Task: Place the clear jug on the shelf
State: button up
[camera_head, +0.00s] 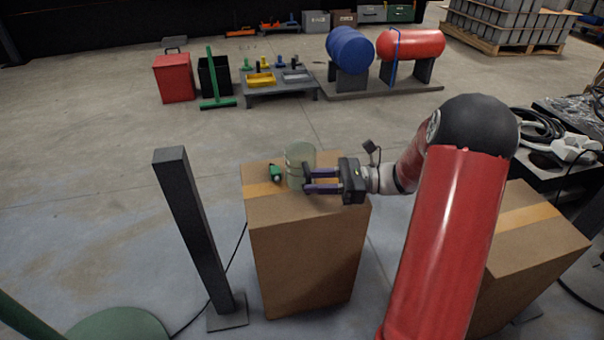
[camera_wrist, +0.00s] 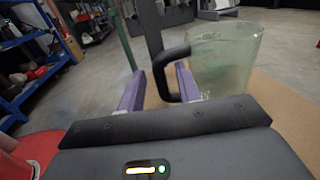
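The clear jug (camera_head: 300,153), pale green and see-through, stands upright on a cardboard box (camera_head: 300,245). In the wrist view the jug (camera_wrist: 228,55) is at the upper right, with its black handle (camera_wrist: 166,70) toward the left. My gripper (camera_head: 306,179) is beside the jug, level with it. Its two purple fingers (camera_wrist: 158,85) are spread apart with the handle showing between them, nearer the right finger. I cannot tell whether a finger touches it. A blue shelf (camera_wrist: 35,93) holding various items stands at the left of the wrist view.
A small green object (camera_head: 275,173) lies on the box left of the jug. A dark post (camera_head: 193,230) stands left of the box. Another cardboard box (camera_head: 530,245) is at the right. Open floor lies behind the box, before a low grey table (camera_head: 283,97).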

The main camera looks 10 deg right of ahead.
jog(key=shift+w+a, duration=0.2)
jog(key=shift+a, duration=0.7)
grip_shut()
